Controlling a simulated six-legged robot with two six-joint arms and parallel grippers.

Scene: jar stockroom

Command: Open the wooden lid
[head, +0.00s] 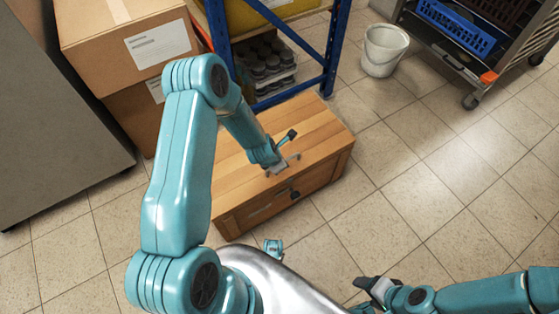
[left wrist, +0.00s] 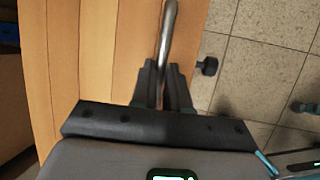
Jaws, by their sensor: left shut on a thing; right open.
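The wooden lid (head: 313,118) is the plank top of a low wooden chest (head: 258,212) on the floor in front of me; it looks closed. My left gripper (head: 284,167) is over the lid's near edge in the head view. In the left wrist view its dark fingers (left wrist: 163,86) are shut on a metal bar handle (left wrist: 167,30) above the lid's planks (left wrist: 90,60). A black knob (head: 294,194) is on the chest's front; it also shows in the wrist view (left wrist: 207,66). My right gripper (head: 372,290) is open and empty, low over the floor, apart from the chest.
A blue-framed rack (head: 333,45) with dark jars (head: 265,60) stands behind the chest. Cardboard boxes (head: 125,35) are stacked at the back left. A white bucket (head: 384,50) and a wheeled cart (head: 475,72) stand at the back right. The tiled floor right of the chest is clear.

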